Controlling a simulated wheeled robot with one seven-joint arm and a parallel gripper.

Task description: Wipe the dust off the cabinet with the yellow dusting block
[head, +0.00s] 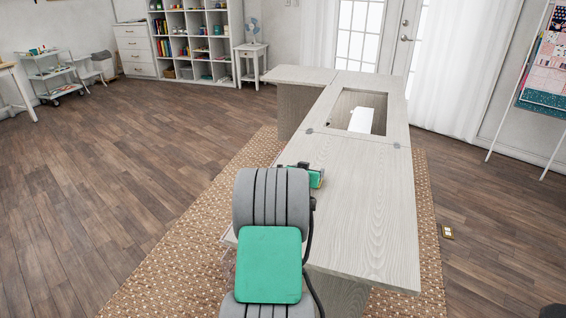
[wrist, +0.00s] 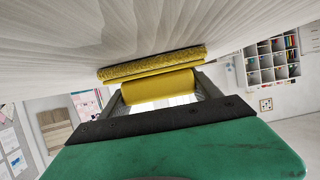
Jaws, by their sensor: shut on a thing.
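The sewing cabinet (head: 368,205) is pale wood-grain with a long top and an open recess toward its far end. Its surface also fills the upper part of the wrist view (wrist: 130,35). My gripper (wrist: 158,95) is shut on the yellow dusting block (wrist: 160,86). The block's fuzzy pad faces the cabinet surface and looks to be touching or very close to it; I cannot tell which. In the head view my own arm hides the block and the fingertips, near the left edge of the cabinet top. I cannot make out dust on the visible top.
A white object (head: 361,120) shows in the recess. A woven rug (head: 190,245) lies under the cabinet. A shelf unit (head: 198,40), a small side table with a fan (head: 252,52) and a cart (head: 52,78) stand far back. Wood floor is clear at left.

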